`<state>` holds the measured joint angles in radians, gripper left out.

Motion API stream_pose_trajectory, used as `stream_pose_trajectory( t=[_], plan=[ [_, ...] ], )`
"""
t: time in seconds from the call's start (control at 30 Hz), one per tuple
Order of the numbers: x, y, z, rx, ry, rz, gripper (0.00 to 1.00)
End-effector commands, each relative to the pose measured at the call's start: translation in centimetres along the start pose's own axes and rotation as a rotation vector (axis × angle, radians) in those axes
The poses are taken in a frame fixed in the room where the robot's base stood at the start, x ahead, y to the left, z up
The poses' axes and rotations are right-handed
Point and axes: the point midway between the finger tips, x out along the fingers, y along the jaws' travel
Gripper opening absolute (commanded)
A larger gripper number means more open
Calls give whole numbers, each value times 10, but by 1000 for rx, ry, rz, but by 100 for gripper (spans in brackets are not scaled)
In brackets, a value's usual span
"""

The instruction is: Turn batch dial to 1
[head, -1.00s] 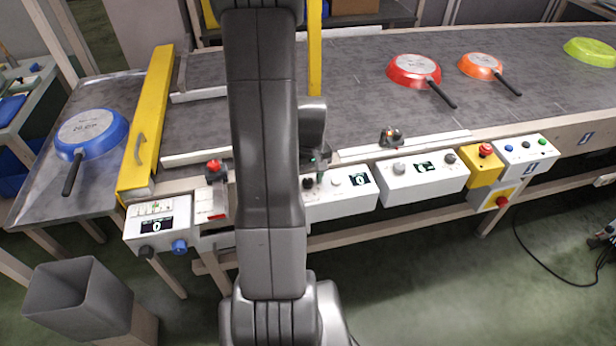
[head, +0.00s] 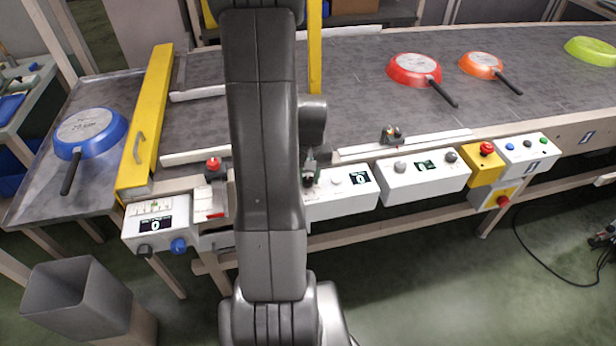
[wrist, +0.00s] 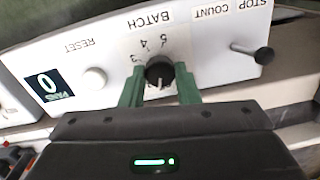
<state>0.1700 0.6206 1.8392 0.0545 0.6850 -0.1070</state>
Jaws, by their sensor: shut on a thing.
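The black batch dial (wrist: 160,70) sits on a white control box (wrist: 210,60) under the word BATCH. The numbers 3, 4 and 5 show on its far side. A small white mark shows on the near part of the dial; the numbers on that side are hidden. My gripper (wrist: 160,80) has its green fingers on both sides of the dial and is shut on it. In the head view my gripper (head: 310,172) is at the left end of the box (head: 345,202), partly behind my arm, and the dial is mostly covered.
A display (wrist: 47,85) reading 0, a white RESET button (wrist: 95,78) and a black stop-count peg (wrist: 252,52) are on the same box. Upturned pans, such as the red pan (head: 414,69), lie on the conveyor.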

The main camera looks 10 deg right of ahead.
Motion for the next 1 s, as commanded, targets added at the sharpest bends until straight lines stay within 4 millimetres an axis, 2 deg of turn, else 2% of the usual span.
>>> stream_pose_trajectory(
  t=[0.5, 1.0],
  plan=[
    [0, 0, 0, 337, 13, 0, 6],
    [-1, 0, 0, 404, 15, 0, 6]
  ],
)
